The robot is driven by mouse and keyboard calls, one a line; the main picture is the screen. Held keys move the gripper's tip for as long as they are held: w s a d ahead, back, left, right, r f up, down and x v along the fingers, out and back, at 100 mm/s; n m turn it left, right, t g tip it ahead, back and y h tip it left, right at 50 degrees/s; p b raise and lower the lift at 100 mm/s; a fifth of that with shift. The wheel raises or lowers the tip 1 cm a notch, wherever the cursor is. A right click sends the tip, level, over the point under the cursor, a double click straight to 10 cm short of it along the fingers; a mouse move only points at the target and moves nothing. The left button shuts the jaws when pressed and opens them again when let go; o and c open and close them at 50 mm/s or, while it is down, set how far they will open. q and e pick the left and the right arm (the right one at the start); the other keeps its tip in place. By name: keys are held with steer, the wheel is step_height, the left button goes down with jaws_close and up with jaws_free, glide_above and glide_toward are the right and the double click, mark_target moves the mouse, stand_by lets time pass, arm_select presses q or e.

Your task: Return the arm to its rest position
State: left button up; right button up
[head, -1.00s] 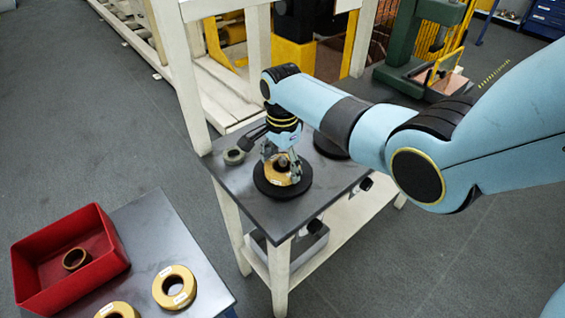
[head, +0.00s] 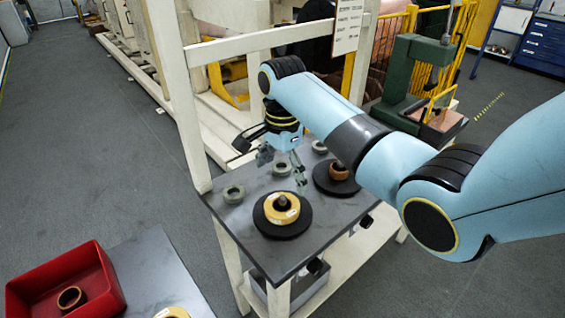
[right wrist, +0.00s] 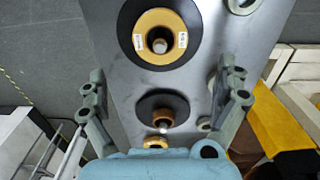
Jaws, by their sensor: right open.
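My right gripper (head: 284,172) is open and empty above the small dark-topped table (head: 248,237). Its two spread fingers also show in the right wrist view (right wrist: 160,95). A labelled gold ring (head: 283,218) lies on a black round base (head: 269,232), around a short post. The gripper is apart from this ring, above and behind it in the head view. The ring and its post also show at the top of the right wrist view (right wrist: 139,24). My right arm reaches in from the right. My left gripper is not in view.
A second black base (head: 325,187) with a copper ring (head: 338,172) stands behind. Grey rings (head: 233,194) lie on the table. A white post (head: 187,118) rises at its back left corner. A red bin (head: 105,285) stands at the lower left.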

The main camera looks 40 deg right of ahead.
step_height(320, 180, up, 2)
steer(key=shift+r, duration=0.25)
stand_by(0.4)
